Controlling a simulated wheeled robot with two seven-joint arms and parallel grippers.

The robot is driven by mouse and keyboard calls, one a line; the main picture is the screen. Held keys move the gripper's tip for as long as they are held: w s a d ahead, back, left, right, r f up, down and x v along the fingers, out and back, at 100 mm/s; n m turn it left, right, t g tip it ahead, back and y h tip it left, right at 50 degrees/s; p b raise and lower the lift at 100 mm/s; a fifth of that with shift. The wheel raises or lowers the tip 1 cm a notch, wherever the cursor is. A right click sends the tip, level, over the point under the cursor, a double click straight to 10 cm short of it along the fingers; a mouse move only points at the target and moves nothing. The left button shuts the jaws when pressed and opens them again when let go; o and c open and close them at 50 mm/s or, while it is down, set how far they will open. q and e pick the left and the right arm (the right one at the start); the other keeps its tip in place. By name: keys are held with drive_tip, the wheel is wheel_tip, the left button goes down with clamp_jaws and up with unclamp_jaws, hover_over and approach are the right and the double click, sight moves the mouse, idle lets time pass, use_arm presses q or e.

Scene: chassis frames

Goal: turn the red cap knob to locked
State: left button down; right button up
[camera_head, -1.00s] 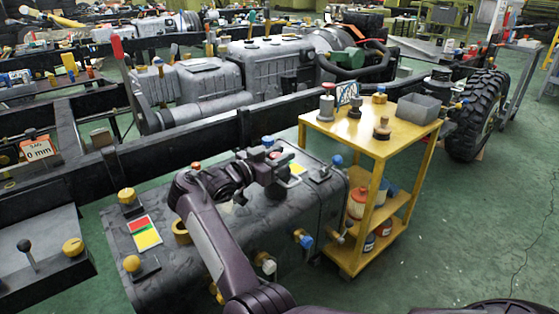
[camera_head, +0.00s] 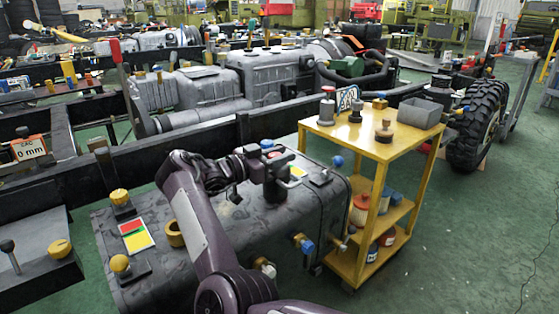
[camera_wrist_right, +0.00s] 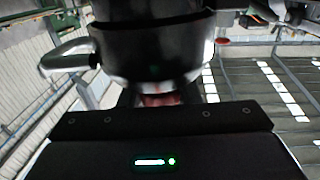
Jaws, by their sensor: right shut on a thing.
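My right gripper (camera_head: 276,192) points down over the far right part of the dark tank top (camera_head: 215,222). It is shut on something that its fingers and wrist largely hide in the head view. In the right wrist view a small blurred red patch (camera_wrist_right: 162,99) shows below the black round part of my wrist, consistent with the red cap knob. Whether the knob points to locked cannot be seen. A label with a yellow patch (camera_head: 297,172) lies just right of the gripper, partly covered. My left gripper is not in view.
Yellow knobs (camera_head: 120,198) and a red-yellow label (camera_head: 136,236) are on the tank's left part. A blue knob (camera_head: 338,161) is right of the gripper. A yellow cart (camera_head: 350,140) stands close to the tank's right end. Green floor at right is open.

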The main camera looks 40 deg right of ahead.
idle(0.5)
drive_tip(key=o, duration=1)
drive_tip(key=shift+d, duration=0.1)
